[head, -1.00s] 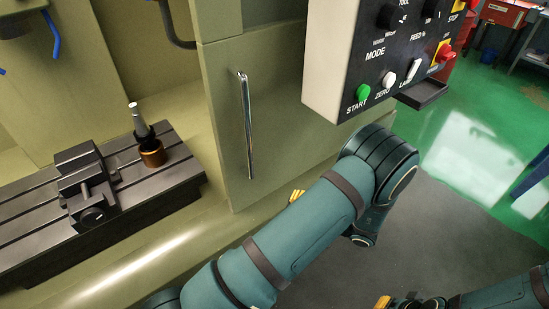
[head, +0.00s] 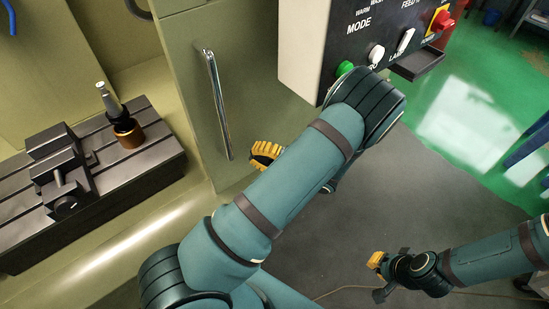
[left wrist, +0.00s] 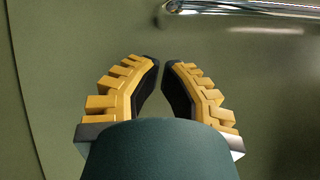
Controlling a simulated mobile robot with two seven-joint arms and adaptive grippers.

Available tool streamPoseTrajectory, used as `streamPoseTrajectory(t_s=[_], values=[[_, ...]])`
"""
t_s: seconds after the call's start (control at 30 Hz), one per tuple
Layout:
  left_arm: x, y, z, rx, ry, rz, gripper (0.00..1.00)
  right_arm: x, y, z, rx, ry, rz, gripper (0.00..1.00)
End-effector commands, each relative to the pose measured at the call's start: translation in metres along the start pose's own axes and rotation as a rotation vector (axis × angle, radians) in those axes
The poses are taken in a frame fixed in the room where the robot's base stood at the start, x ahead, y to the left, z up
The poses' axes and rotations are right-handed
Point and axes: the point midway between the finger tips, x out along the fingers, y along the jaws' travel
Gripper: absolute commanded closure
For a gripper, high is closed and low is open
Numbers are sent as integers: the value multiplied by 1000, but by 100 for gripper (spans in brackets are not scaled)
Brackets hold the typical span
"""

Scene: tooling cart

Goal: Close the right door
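The right door (head: 255,100) is an olive-green panel with a vertical chrome handle (head: 217,105). The machine's opening to its left is uncovered. My left gripper (head: 264,153) is just right of the handle's lower end, partly hidden behind my left arm. In the left wrist view, its yellow fingers (left wrist: 161,65) stand apart with a narrow empty gap, facing the door surface (left wrist: 265,95). The handle (left wrist: 245,10) crosses the top right there, apart from the fingers. My right gripper (head: 380,277) is low at the right, its fingers apart and empty, away from the door.
A control panel (head: 310,45) with buttons juts out above my left arm, very close to its elbow in the picture. A vise (head: 60,165) and a tool holder (head: 112,100) sit on the machine table (head: 120,190) at left.

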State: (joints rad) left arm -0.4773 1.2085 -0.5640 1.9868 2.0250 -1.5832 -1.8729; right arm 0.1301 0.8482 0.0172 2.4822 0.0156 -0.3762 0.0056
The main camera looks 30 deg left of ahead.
Motion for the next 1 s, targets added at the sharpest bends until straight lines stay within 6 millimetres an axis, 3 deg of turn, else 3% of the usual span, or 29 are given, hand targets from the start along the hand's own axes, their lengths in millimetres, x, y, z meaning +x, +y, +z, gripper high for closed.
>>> streamPoseTrajectory(t_s=[0.3,1.0], values=[[26,0,26,0,1,-1,100,-2,-1,0,0,0,-1,100],[38,1,27,0,-1,0,100,-5,-2,-1,0,0,-1,100]])
